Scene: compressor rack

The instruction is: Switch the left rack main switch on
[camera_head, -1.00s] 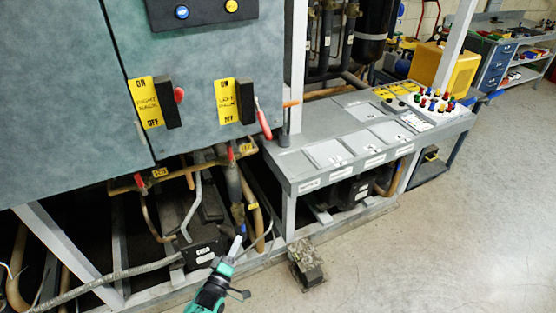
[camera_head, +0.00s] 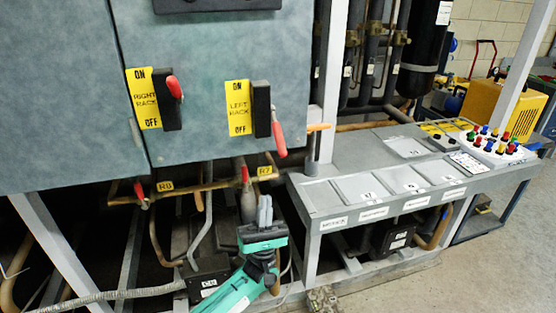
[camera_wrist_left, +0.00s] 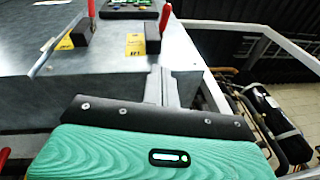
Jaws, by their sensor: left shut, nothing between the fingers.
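The left rack main switch (camera_head: 262,108) is a black block beside a yellow plate (camera_head: 239,108) marked ON above and OFF below. Its red-ended handle (camera_head: 279,140) points down, toward OFF. My left gripper (camera_head: 265,205) is shut and empty, fingers pointing up. It appears below the switch and handle, apart from them in the picture. In the left wrist view, my shut fingers (camera_wrist_left: 162,86) rise in front of the grey cabinet, with two yellow plates and red handles beyond. My right gripper is not in view.
The right rack switch (camera_head: 169,100) is to the left, its red handle up. Pipes with red valve levers (camera_head: 245,174) run under the cabinet (camera_head: 210,60). A grey bench (camera_head: 330,195) and a post (camera_head: 330,80) stand to the right.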

